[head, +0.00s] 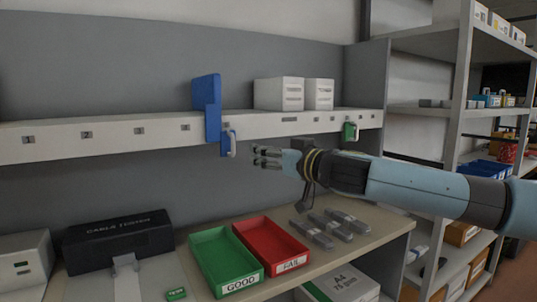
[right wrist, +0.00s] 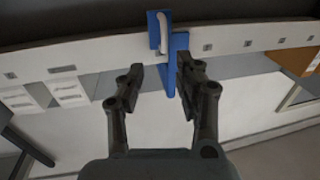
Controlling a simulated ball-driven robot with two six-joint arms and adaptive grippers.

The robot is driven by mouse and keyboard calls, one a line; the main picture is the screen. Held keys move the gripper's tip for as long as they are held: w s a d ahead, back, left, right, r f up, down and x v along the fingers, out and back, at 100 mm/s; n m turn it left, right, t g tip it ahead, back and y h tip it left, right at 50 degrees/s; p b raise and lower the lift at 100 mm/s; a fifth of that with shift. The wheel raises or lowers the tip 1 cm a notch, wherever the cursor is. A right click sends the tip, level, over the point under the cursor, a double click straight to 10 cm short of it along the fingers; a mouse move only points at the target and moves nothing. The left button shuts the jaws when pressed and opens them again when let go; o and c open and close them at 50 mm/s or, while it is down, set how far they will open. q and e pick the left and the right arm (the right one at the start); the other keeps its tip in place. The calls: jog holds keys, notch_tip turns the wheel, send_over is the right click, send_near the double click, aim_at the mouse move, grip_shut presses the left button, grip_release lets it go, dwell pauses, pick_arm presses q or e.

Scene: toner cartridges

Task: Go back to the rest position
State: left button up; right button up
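My right gripper (head: 268,158) reaches in from the right, a little right of and below a blue bracket-like part (head: 212,108) on the white shelf. In the right wrist view the right gripper (right wrist: 158,82) has its two fingers apart with a gap between them. The blue part (right wrist: 177,58) with its pale handle (right wrist: 163,32) shows beyond the fingertips; I cannot tell whether a finger touches it. In the head view the gripper looks apart from the handle (head: 232,144). My left gripper is not in view.
The numbered white shelf (head: 110,133) carries two white boxes (head: 279,93) (head: 319,93) and a green clip (head: 350,131). Below are a green GOOD tray (head: 196,244), a red FAIL tray (head: 246,237), several grey cartridges (head: 312,233) and a black case (head: 118,240). A rack (head: 462,90) stands right.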

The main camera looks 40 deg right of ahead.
jog(key=shift+s, duration=0.3)
dwell(0.5)
